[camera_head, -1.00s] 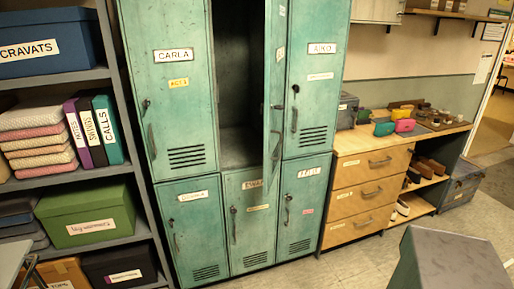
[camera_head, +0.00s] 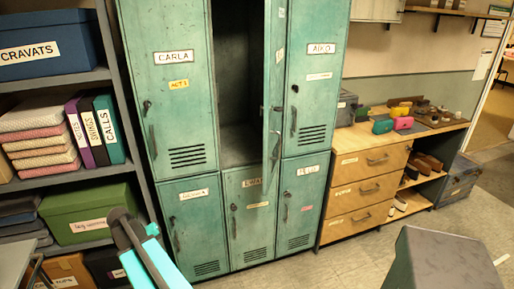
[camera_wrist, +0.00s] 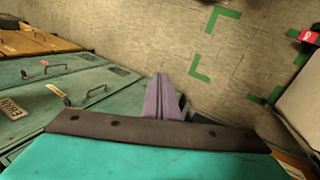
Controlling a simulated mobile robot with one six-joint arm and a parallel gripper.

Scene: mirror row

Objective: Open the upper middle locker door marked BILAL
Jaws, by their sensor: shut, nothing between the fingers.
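The upper middle locker door (camera_head: 275,90) stands wide open, seen nearly edge-on in the head view. It juts out between the closed CARLA door (camera_head: 182,105) and the closed AIKO door (camera_head: 311,85). Its name plate is too oblique to read. The dark compartment (camera_head: 238,80) behind it is visible and looks empty. In the wrist view my gripper (camera_wrist: 161,82) shows purple fingers, shut with nothing between them, above the floor and beside teal locker fronts. I see no contact with the door. My arm's teal and dark parts show at the lower left of the head view.
Closed lower lockers (camera_head: 248,222) stand beneath. A shelf with boxes and binders (camera_head: 78,135) is at left, near my arm. Wooden drawers (camera_head: 362,195) stand at right. A grey block (camera_head: 447,262) is at the front right.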

